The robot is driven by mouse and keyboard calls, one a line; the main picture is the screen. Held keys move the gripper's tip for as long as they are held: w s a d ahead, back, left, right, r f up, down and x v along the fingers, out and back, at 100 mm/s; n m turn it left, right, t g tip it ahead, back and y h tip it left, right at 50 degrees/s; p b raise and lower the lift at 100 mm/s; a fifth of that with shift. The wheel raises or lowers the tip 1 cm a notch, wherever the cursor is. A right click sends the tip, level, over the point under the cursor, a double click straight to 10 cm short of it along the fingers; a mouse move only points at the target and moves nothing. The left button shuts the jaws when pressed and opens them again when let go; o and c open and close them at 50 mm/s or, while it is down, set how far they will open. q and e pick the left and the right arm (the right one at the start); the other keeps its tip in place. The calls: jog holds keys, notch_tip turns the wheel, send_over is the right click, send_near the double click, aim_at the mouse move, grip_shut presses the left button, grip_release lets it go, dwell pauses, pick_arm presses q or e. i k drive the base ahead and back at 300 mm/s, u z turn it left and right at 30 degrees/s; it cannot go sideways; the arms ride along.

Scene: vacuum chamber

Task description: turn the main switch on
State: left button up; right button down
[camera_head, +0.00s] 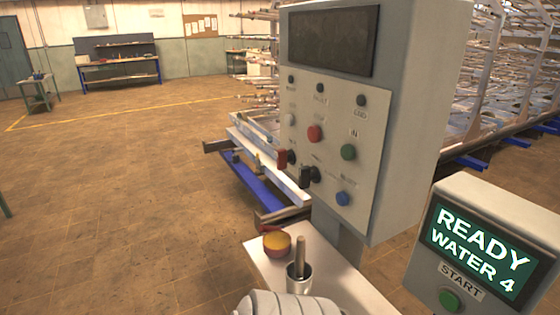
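A grey control cabinet (405,100) stands at centre right, with a pale panel (330,112) facing left. A red switch knob (283,158) and a black switch knob (308,177) stick out low on the panel. The labels are too small to read, so I cannot tell for sure which is the main switch. The panel also has a red button (314,133), a green button (348,152) and a blue button (343,198). The dark screen (331,42) above them is blank. Neither of my grippers shows in this view.
A grey box (490,240) at lower right has a lit display reading "READY WATER 4" and a green START button (449,299). A red and yellow round piece (277,243) and a metal cup with a rod (299,275) stand below the cabinet.

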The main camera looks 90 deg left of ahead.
aim_at(284, 156)
jog(key=k, duration=0.6)
jog(key=u, duration=0.7)
